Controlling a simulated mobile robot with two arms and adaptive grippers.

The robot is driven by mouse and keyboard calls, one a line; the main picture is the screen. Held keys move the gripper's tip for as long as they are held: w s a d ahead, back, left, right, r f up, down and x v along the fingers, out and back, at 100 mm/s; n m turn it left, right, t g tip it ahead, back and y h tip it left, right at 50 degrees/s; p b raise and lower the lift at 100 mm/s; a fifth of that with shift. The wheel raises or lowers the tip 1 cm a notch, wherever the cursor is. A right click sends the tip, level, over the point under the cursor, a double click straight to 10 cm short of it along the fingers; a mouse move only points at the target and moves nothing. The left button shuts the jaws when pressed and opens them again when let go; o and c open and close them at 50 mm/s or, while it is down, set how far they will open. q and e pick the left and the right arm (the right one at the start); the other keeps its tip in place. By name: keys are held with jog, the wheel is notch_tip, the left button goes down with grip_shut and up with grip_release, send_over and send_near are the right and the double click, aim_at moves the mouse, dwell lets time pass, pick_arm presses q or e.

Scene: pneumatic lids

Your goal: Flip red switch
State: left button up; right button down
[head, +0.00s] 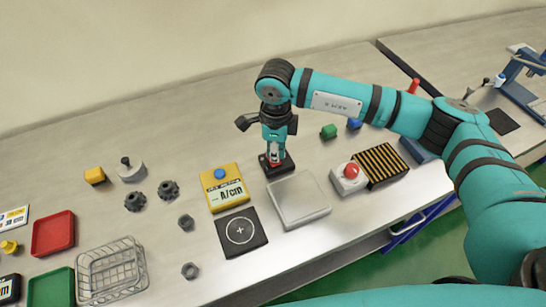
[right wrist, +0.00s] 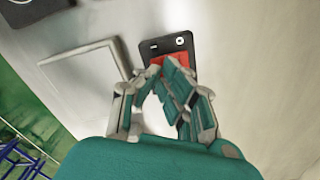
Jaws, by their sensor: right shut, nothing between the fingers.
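The red switch sits on a dark base plate (head: 284,168) near the middle of the bench, behind the grey lid. In the right wrist view the base plate (right wrist: 168,44) shows with part of the red switch (right wrist: 154,70) beside my fingers. My right gripper (head: 273,160) points down right over the switch. It also fills the middle of the right wrist view (right wrist: 172,72). Its fingers are shut with nothing between them and hide much of the switch. I cannot tell whether they touch it. My left gripper is not in view.
A grey square lid (head: 299,215) lies just in front of the switch. A yellow box with a blue button (head: 226,198) is to its left. A white box with a red button (head: 349,179) and a striped block (head: 382,166) are to its right. Trays and a wire basket (head: 112,272) stand at left.

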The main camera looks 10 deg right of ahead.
jog(key=shift+s+f+b, duration=0.1)
jog(key=shift+f+b, duration=0.8)
jog(key=shift+f, duration=0.1)
jog(key=shift+r, duration=0.15)
jog(key=shift+r+p, duration=0.55)
jog(key=shift+r, duration=0.35)
jog(key=shift+r+p, duration=0.95)
jog(key=shift+r, duration=1.6)
jog(key=shift+f, duration=0.1)
